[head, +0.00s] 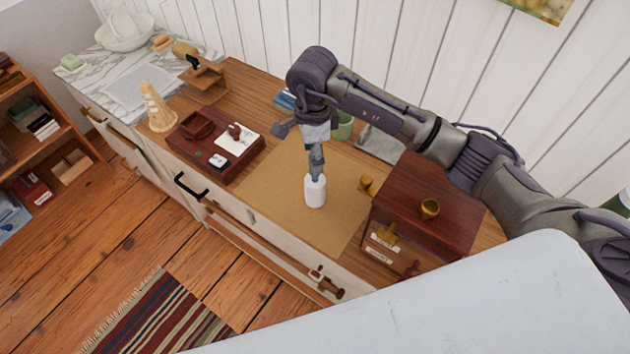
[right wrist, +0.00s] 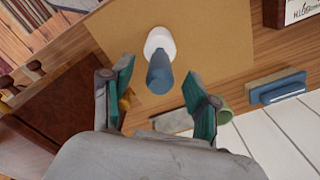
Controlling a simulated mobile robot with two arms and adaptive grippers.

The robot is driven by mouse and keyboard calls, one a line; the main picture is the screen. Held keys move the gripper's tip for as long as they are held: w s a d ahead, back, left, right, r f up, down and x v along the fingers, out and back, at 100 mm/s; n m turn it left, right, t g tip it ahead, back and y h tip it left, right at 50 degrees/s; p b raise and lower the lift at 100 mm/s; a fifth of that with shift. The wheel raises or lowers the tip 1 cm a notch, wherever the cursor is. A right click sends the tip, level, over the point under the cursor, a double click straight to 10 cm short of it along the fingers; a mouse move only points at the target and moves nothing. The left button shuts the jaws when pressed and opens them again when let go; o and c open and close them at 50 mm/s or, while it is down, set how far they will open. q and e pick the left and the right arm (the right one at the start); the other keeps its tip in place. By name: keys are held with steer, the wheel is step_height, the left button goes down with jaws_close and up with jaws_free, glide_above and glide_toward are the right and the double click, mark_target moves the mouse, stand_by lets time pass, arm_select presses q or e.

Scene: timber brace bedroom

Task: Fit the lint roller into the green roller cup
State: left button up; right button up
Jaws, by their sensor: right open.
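The lint roller stands upright on the tan mat (head: 280,190), its white roller end (head: 315,193) down and its blue handle up. In the right wrist view, the lint roller's handle (right wrist: 160,72) points toward my right gripper (right wrist: 160,88). My right gripper (head: 316,160) is open above the lint roller, with its fingers on either side of the handle's top end; I cannot tell if they touch it. The green roller cup (head: 344,127) is behind the arm, partly hidden. In the right wrist view the cup (right wrist: 224,114) shows beside one finger. My left gripper is out of view.
A dark red tray (head: 215,150) with small items lies left. A blue block (right wrist: 277,87) lies near the wall. The mat's front is clear.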

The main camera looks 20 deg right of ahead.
mark_target(315, 179)
steer(key=shift+w+d+f+p, duration=0.1)
steer(key=shift+f+p, duration=0.5)
steer(key=shift+f, duration=1.3)
jaws_close()
